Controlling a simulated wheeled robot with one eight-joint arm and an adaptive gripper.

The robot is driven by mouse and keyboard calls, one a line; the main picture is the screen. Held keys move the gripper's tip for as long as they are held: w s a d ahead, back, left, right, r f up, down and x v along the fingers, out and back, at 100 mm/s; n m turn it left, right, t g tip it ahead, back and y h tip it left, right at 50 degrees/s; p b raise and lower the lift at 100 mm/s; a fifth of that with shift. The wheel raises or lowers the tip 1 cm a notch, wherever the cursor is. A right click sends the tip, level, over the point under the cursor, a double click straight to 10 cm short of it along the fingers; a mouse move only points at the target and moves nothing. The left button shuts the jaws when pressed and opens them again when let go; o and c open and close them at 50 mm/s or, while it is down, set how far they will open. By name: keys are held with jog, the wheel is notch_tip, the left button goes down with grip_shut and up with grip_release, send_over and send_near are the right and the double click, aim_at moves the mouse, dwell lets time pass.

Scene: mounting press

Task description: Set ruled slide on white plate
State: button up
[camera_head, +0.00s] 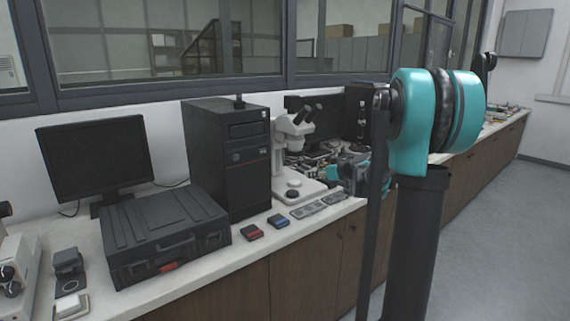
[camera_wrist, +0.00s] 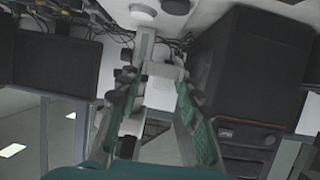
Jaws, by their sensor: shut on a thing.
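My gripper (camera_head: 343,172) is beside the right of the white microscope (camera_head: 293,131), above the bench. In the wrist view my gripper's two green-padded fingers (camera_wrist: 155,88) stand apart around a held thing, taken as the ruled slide; its outline and rulings cannot be made out. A small round white plate (camera_head: 293,183) lies on the microscope's base, beside a black disc (camera_head: 292,194). The white plate also shows near the top of the wrist view (camera_wrist: 142,12), apart from my fingers.
A black computer tower (camera_head: 230,155) and black case (camera_head: 165,232) stand left of the microscope. Flat grey pieces (camera_head: 308,210), a blue box (camera_head: 278,221) and a red box (camera_head: 252,232) lie along the front edge. Cluttered equipment (camera_head: 320,158) fills the back.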

jog(key=s+d+f+m+h, duration=0.1)
jog(key=s+f, duration=0.2)
jog(key=f, duration=0.3)
jog(key=s+d+f+m+t+h, duration=0.1)
jog(key=s+d+f+h, duration=0.1)
jog(key=s+f, duration=0.2)
notch_tip(320, 180, down, 2)
jog(key=shift+f+m, duration=0.1)
jog(key=shift+m, duration=0.3)
